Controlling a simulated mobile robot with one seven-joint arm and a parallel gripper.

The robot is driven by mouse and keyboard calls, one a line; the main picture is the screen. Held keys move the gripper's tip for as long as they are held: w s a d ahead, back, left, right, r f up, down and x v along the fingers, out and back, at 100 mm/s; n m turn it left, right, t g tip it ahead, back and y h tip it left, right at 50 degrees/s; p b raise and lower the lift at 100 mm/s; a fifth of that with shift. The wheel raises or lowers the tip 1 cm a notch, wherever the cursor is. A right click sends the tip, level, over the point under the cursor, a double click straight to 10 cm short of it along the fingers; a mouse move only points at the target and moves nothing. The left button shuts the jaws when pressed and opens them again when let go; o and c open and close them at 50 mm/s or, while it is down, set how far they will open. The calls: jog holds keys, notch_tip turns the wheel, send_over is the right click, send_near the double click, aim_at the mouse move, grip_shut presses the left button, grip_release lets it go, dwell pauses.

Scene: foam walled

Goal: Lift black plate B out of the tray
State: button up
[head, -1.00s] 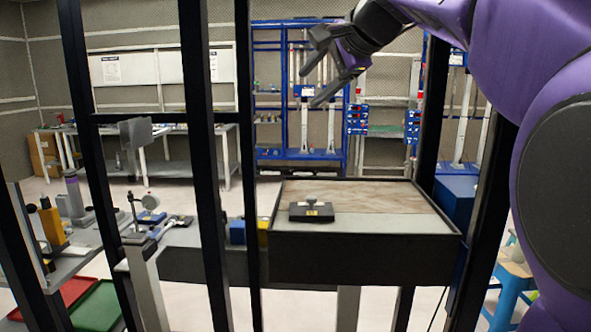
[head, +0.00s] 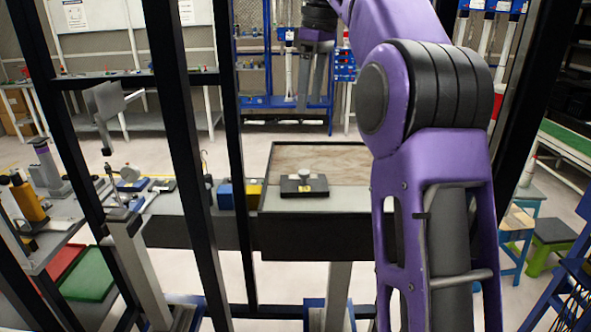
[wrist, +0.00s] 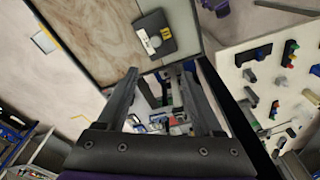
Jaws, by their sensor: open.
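Black plate B (head: 303,188) is a flat dark block with a round grey knob on top and a small yellow label. It lies inside the black-walled tray (head: 330,240), toward its left side in the head view. In the wrist view the plate (wrist: 157,38) is just beyond the fingertips, near a corner of the tray (wrist: 72,48). My gripper (head: 310,98) hangs with its fingers pointing down, apart from the plate. In the wrist view my gripper (wrist: 158,72) is open, with nothing between its fingers. My arm hides the tray's right part in the head view.
Dark upright posts (head: 182,150) stand left of the tray. A blue-and-yellow item (head: 226,195) sits just left of it. A bench with a dial gauge (head: 130,174) is further left. Stools (head: 550,236) stand at the right.

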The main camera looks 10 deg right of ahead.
jog(key=n, duration=0.1)
send_over(304, 171)
jog(key=f, duration=1.1)
jog(key=shift+s+d+f, duration=0.1)
jog(key=shift+s+f, duration=0.1)
jog(key=shift+f, duration=0.05)
notch_tip(304, 171, down, 5)
jog(key=shift+f+b, duration=0.15)
jog(key=shift+b, duration=0.25)
grip_shut()
jog(key=shift+w, duration=0.1)
dwell(0.6)
